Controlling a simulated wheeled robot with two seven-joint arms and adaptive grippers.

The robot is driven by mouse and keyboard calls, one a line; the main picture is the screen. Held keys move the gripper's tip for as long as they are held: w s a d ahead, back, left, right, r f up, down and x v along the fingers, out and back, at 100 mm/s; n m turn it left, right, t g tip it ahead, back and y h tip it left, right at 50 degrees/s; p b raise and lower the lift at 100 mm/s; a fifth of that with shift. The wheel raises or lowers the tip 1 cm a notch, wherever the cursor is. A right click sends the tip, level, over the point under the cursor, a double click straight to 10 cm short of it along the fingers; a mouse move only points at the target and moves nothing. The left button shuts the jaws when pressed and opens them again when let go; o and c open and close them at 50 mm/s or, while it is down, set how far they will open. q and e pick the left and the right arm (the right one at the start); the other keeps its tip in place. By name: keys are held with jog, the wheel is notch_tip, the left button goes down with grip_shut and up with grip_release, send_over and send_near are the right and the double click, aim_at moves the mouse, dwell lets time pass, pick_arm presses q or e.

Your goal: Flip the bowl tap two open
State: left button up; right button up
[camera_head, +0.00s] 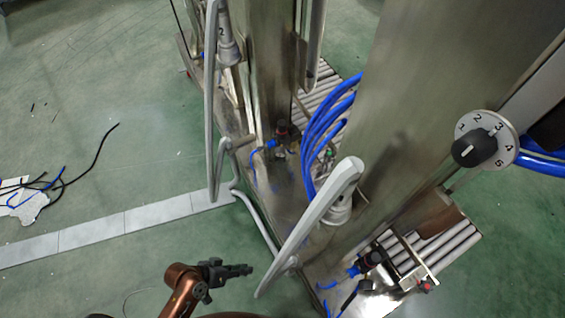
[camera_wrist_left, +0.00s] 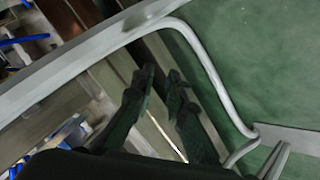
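A grey fitting (camera_head: 229,45) at the top of the head view seems to carry a small "2"; I cannot confirm that it is the bowl tap. A long grey bar (camera_head: 210,100) hangs beside it. A nearer thick grey lever (camera_head: 322,205) slants down in front of the steel column. My left gripper (camera_head: 246,270) is below and left of this lever, apart from it. In the left wrist view, my left gripper (camera_wrist_left: 160,78) has its dark fingers apart with nothing between them. A curved grey bar (camera_wrist_left: 205,65) passes beyond them. My right gripper is out of view.
A round dial (camera_head: 485,140) numbered 1 to 5 with a black knob is at right. Blue hoses (camera_head: 325,125) run down between the steel columns. Rollers (camera_head: 440,250) stand lower right. The green floor (camera_head: 80,200) at left is mostly clear, with loose black cables (camera_head: 75,175).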

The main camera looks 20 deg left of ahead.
pick_arm(q)
jog(key=w+r+n+t, duration=0.3)
jog(key=w, duration=0.5)
jog(key=w+r+n+t, duration=0.3)
jog(key=w+t, duration=0.1)
jog(key=w, duration=0.5)
jog(key=w+d+r+n+t, duration=0.1)
jog(key=w+r+n+t, duration=0.2)
jog(key=w, duration=0.6)
jog(key=shift+w+r+n+t+h, duration=0.2)
jog(key=shift+n+t+h, duration=0.1)
jog(key=shift+n+h, duration=0.1)
jog(key=w+a+n+t+y+b, duration=0.1)
jog(key=w+n+y, duration=0.1)
jog(key=w, duration=0.5)
jog(key=w+a+n+y, duration=0.2)
jog(key=w+n, duration=0.2)
jog(key=w, duration=0.3)
jog(key=shift+w+a+r+t+b, duration=0.15)
jog(key=shift+a+r+t+b, duration=0.1)
jog(key=shift+r+t+b, duration=0.15)
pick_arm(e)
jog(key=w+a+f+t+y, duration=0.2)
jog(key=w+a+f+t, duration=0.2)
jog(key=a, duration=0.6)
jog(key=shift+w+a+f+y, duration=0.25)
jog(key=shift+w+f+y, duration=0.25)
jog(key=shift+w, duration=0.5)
